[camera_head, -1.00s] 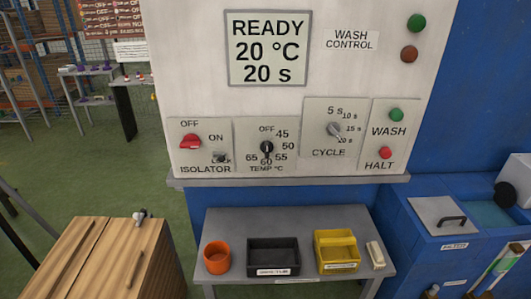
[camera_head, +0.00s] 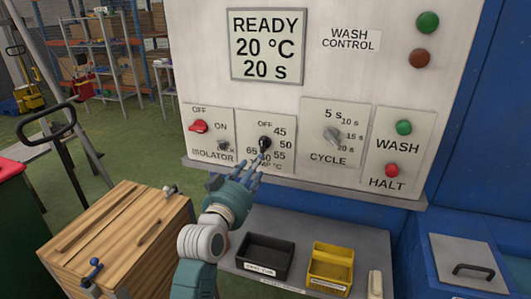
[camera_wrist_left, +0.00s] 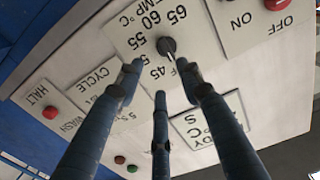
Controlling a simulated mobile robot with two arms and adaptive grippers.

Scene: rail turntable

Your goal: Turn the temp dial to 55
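The temp dial is a black knob (camera_head: 265,143) on a pale plate marked OFF, 45, 50, 55, 60 and 65; it also shows in the left wrist view (camera_wrist_left: 167,46). I cannot tell its setting for sure. My left gripper (camera_head: 258,167) is just below and in front of the dial, partly covering the lower numbers. In the left wrist view its three fingers (camera_wrist_left: 160,80) are spread with nothing between them, and the knob is ahead of their tips, seemingly apart. My right gripper is not in view.
The screen (camera_head: 266,46) reads READY, 20 °C, 20 s. The red isolator switch (camera_head: 199,126) is left of the dial, the cycle knob (camera_head: 332,135) right. A ledge (camera_head: 330,189) runs below the panel. Black (camera_head: 264,256) and yellow (camera_head: 331,266) bins sit below; a wooden cabinet (camera_head: 115,230) stands left.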

